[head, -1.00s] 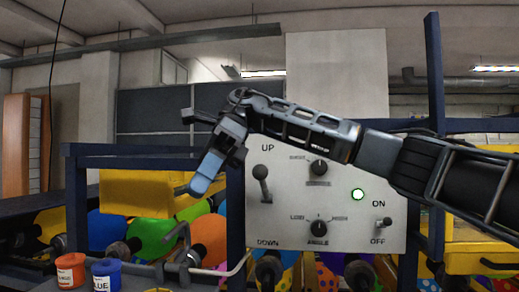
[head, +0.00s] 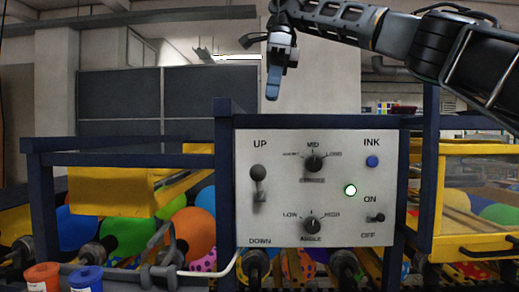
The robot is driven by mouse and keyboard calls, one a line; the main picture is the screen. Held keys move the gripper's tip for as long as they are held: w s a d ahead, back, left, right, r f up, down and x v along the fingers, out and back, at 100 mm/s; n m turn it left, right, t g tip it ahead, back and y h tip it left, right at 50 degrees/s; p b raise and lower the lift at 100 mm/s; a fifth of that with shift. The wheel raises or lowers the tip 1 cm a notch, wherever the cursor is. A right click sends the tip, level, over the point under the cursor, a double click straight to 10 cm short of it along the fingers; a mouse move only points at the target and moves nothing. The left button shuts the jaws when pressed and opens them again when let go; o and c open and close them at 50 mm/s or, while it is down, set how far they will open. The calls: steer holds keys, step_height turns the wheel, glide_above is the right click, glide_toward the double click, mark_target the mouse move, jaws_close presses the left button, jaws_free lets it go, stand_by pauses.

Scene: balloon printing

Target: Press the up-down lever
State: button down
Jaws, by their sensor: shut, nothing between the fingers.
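The up-down lever (head: 258,184) is a dark lever with a round knob on the left of the white control panel (head: 327,190), between the labels UP and DOWN. Its knob is at the upper part of its slot, near UP. My gripper (head: 272,92) hangs above the panel's top edge, fingers pointing down, a little right of the lever and clear of it in the picture. Its blue fingers are shut and empty.
The panel also bears two dials (head: 313,163), a blue INK button (head: 372,161), a lit green light (head: 350,190) and an ON/OFF switch (head: 376,217). Orange (head: 42,276) and blue (head: 87,279) ink pots stand at lower left. Balloons and yellow bins flank the panel.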

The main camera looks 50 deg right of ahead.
steer(key=shift+f, duration=0.1)
steer(key=b+x, duration=0.1)
steer(key=x, duration=1.2)
steer(key=shift+a+f, duration=0.15)
steer(key=shift+f, duration=0.25)
steer(key=shift+f, duration=0.15)
